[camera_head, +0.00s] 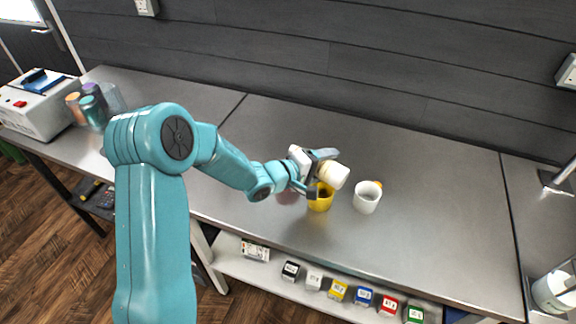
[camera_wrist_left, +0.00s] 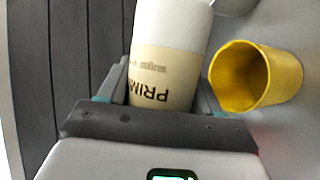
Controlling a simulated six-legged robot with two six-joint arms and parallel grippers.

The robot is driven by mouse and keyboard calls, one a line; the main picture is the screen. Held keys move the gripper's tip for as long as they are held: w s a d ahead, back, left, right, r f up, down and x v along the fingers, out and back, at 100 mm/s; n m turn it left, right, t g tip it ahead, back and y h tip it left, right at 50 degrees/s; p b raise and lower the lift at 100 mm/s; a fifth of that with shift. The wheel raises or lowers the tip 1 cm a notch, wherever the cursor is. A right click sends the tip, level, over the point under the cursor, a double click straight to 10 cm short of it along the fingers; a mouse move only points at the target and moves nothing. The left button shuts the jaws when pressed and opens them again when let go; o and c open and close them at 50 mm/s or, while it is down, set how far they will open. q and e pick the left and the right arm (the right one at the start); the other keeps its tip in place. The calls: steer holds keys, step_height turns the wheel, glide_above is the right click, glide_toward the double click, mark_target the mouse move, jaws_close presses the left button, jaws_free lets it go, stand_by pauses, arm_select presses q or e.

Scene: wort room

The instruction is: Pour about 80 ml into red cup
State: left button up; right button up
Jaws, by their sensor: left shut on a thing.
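My left gripper (camera_head: 318,172) is shut on a cream and white container (camera_head: 335,176), which leans to the right above and beside the yellow cup. In the left wrist view the container (camera_wrist_left: 168,60) carries a label with the letters "PRIM" between the fingers. No stream of liquid is visible. A reddish shape (camera_head: 288,197), perhaps the red cup, shows just left of the yellow cup, mostly hidden by my left arm. The yellow cup (camera_head: 320,203) stands upright on the bench; its open mouth also shows in the left wrist view (camera_wrist_left: 270,78). My right gripper is out of view.
A white cup (camera_head: 366,200) with a bit of yellow behind it stands right of the yellow cup. Several cans (camera_head: 88,108) and a white machine (camera_head: 40,105) are at the far left. Small labelled boxes (camera_head: 338,290) line a lower shelf. The bench's right part (camera_head: 450,220) is clear.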

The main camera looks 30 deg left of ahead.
arm_select(q)
steer(key=shift+s+r, duration=0.1)
stand_by(0.3)
steer(key=shift+n+h, duration=0.3)
steer(key=shift+p, duration=0.35)
steer(key=shift+n, duration=0.3)
steer(key=shift+d, duration=0.3)
steer(key=shift+s+d, duration=0.15)
steer(key=shift+d, duration=0.4)
